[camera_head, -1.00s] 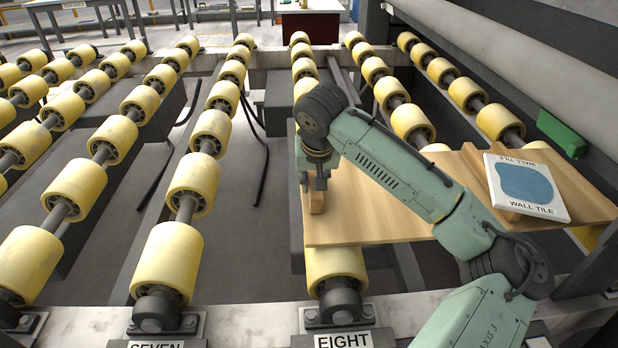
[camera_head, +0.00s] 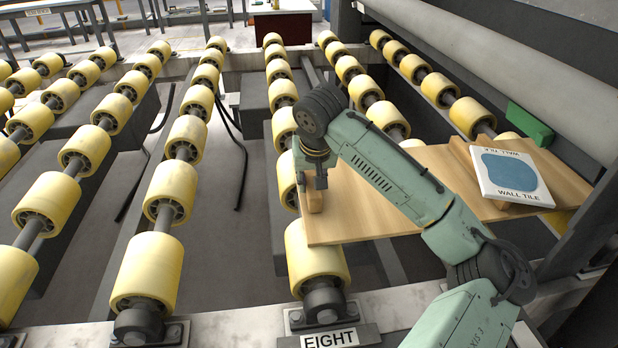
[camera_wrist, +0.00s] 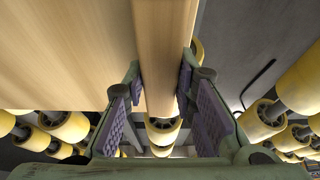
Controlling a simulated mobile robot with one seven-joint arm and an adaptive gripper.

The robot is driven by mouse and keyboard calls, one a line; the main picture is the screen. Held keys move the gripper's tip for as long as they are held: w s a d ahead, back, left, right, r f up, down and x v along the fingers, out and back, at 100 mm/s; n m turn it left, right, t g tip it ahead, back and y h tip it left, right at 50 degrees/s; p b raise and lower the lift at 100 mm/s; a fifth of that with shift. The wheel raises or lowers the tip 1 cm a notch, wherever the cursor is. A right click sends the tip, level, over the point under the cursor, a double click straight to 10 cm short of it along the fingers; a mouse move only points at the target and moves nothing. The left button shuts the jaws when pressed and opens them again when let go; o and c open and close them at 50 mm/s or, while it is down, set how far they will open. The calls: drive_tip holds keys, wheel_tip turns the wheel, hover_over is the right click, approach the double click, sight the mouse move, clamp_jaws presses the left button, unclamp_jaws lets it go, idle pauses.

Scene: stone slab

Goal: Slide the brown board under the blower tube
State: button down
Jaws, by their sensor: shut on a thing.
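The brown board (camera_head: 365,213) lies across the yellow rollers, its right part near the blower tube (camera_head: 500,75). This thick grey tube runs diagonally at the upper right. A white "WALL TILE" piece (camera_head: 523,196) with a blue patch rests on the board's right part, tilted against a wooden strip. My gripper (camera_head: 317,182) is at the board's left end, shut on its upright wooden strip (camera_head: 316,203). In the wrist view my gripper's pads (camera_wrist: 163,100) flank the strip, with the board (camera_wrist: 70,50) at left. My arm hides part of the board's middle.
Rows of yellow rollers (camera_head: 168,190) fill the left, with dark gaps between. A green block (camera_head: 530,124) sits beside the tube. A grey frame post (camera_head: 585,225) stands at the right. An "EIGHT" label (camera_head: 330,340) marks the front rail.

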drive_tip(key=shift+d, duration=0.15)
drive_tip(key=shift+w+d+p, duration=0.15)
drive_tip(key=shift+w+d, duration=0.1)
drive_tip(key=shift+d, duration=0.85)
drive_tip(key=shift+w+d+p, duration=0.1)
drive_tip(key=shift+w+d, duration=0.15)
drive_tip(key=shift+d, duration=0.9)
drive_tip(key=shift+w+d+p, duration=0.15)
drive_tip(key=shift+w+d, duration=0.1)
drive_tip(key=shift+d, duration=0.95)
drive_tip(key=shift+w+d+p, duration=0.15)
drive_tip(key=shift+w+d, duration=0.1)
drive_tip(key=shift+d, duration=0.95)
drive_tip(key=shift+w+d+p, duration=0.15)
drive_tip(key=shift+w+d, duration=0.1)
drive_tip(key=shift+d, duration=0.9)
drive_tip(key=c, duration=1.2)
unclamp_jaws()
drive_tip(key=shift+a, duration=0.1)
drive_tip(key=shift+c, duration=0.2)
drive_tip(key=shift+r, duration=0.1)
